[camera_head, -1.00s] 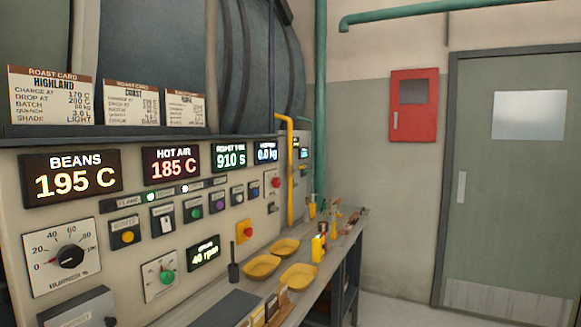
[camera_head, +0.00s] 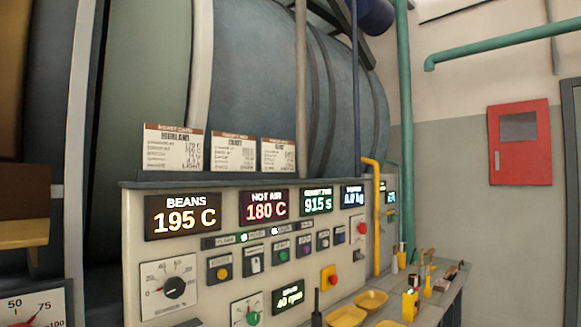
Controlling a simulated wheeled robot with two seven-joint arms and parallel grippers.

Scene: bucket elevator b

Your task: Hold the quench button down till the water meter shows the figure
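The control panel (camera_head: 210,252) carries a row of small buttons: a yellow one (camera_head: 222,273), a green one (camera_head: 283,255), a purple one (camera_head: 305,250) and a blue one (camera_head: 340,238). Their labels are too small to read, so I cannot tell which is the quench button. Small displays (camera_head: 391,197) sit farther right past the yellow pipe; their figures are unreadable, and I cannot tell which is the water meter. The Highland roast card (camera_head: 173,150) stands on the ledge, its small print blurred. Neither of my grippers is in view.
The beans display (camera_head: 182,216) reads 195 C, hot air (camera_head: 264,206) 180 C, and the time display (camera_head: 316,202) 915 s. A yellow pipe (camera_head: 377,220) runs down the panel's right side. A bench (camera_head: 450,277) holds yellow trays (camera_head: 371,300) and small tools. A red wall box (camera_head: 519,142) hangs right.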

